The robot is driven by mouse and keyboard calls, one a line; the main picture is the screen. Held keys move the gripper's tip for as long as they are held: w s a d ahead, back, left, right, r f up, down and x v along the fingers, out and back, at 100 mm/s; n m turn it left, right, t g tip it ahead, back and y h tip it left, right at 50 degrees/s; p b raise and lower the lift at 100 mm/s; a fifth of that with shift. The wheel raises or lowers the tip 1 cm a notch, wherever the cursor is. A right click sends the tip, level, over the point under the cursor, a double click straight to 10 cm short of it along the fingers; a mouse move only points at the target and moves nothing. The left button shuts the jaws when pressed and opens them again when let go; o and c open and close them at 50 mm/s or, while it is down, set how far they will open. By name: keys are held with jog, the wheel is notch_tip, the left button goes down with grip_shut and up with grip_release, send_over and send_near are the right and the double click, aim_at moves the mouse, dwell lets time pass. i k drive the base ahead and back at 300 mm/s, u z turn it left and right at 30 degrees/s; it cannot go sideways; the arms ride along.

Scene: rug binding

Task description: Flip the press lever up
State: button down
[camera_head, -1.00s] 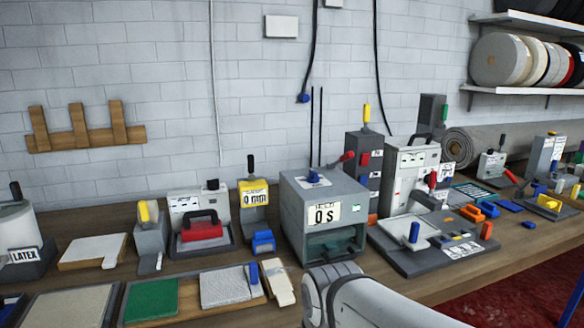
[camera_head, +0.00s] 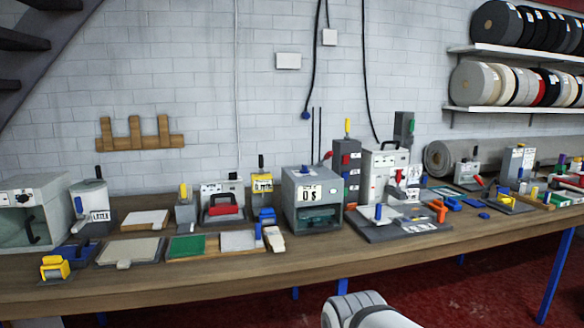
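I cannot tell for sure which lever is the press lever. A red-tipped lever (camera_head: 399,176) stands at the front of the white machine (camera_head: 380,160), above a flat dark grey base (camera_head: 365,233). Another red-knobbed lever (camera_head: 327,156) sticks out to the left of the tall dark grey column (camera_head: 346,172). On the right, a small grey machine (camera_head: 466,172) also has a red-ended lever. My gripper is not in view; only a white rounded link of my arm shows at the bottom, in front of the bench.
The long wooden bench (camera_head: 230,270) is crowded. The front strip of the bench is mostly clear. Shelves of rolls (camera_head: 500,110) hang upper right.

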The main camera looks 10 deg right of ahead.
aim_at(327, 156)
jog(key=u, duration=0.25)
jog(key=k, duration=0.1)
jog(key=z, duration=0.65)
jog(key=i, duration=1)
